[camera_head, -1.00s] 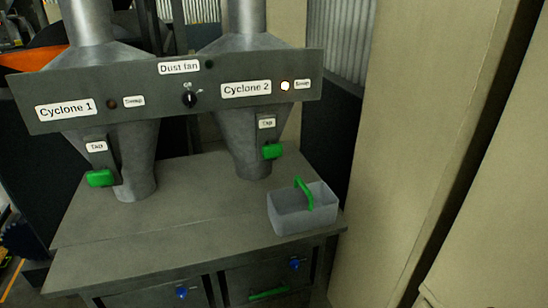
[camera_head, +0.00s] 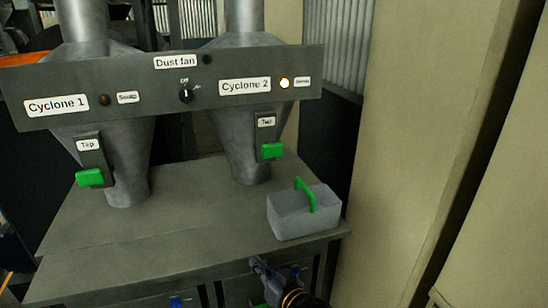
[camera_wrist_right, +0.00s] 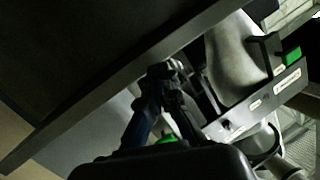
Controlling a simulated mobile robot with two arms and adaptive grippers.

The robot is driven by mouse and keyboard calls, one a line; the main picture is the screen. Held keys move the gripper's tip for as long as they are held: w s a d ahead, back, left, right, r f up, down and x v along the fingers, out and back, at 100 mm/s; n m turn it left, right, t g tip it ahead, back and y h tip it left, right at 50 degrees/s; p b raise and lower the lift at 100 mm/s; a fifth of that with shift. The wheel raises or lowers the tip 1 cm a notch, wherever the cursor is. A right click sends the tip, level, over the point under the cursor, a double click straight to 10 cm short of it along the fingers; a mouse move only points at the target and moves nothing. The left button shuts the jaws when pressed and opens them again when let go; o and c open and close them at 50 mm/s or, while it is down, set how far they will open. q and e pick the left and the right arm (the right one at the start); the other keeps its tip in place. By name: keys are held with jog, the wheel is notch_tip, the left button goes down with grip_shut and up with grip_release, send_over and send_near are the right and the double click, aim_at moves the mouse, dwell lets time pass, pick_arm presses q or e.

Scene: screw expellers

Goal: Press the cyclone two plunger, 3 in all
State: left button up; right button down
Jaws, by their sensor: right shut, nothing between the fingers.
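The cyclone 2 plunger is a green block (camera_head: 272,151) below a "Tap" label, on the front of the grey cyclone 2 cone (camera_head: 238,130). It stands out from its bracket, with nothing touching it. The lamp (camera_head: 284,83) beside the "Cyclone 2" label is lit. My right gripper (camera_head: 257,263) is at the bottom of the head view, by the bench's front edge, below and apart from the plunger. It is shut and empty; its closed fingers also show in the right wrist view (camera_wrist_right: 163,72). My left gripper is out of view.
A similar green plunger (camera_head: 90,178) is on cyclone 1, whose lamp (camera_head: 104,100) is dark. A grey bin (camera_head: 305,220) with a green handle stands at the bench's right. The bench top (camera_head: 180,230) is otherwise clear. A beige panel (camera_head: 430,130) stands at the right.

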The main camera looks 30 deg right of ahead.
aim_at(272, 150)
jog(key=d+r+m+t+h, duration=0.2)
jog(key=d+r+t, duration=0.3)
jog(key=r, duration=0.6)
jog(key=w+d+r+m+t+h, duration=0.1)
jog(key=d+r+m+t, duration=0.3)
jog(key=r, duration=0.7)
jog(key=shift+w+d+t+h, duration=0.15)
jog(key=shift+d+t+h, duration=0.45)
jog(key=shift+t+h, duration=0.25)
jog(key=shift+w+f+b, duration=0.1)
jog(key=shift+b, duration=0.2)
jog(key=w+d+b, duration=0.2)
jog(key=w+b, duration=0.2)
jog(key=w, duration=0.4)
jog(key=shift+w, duration=0.2)
jog(key=shift+w+b, duration=0.1)
jog(key=shift+b, duration=0.25)
jog(key=shift+w+d, duration=0.1)
jog(key=shift+w, duration=0.2)
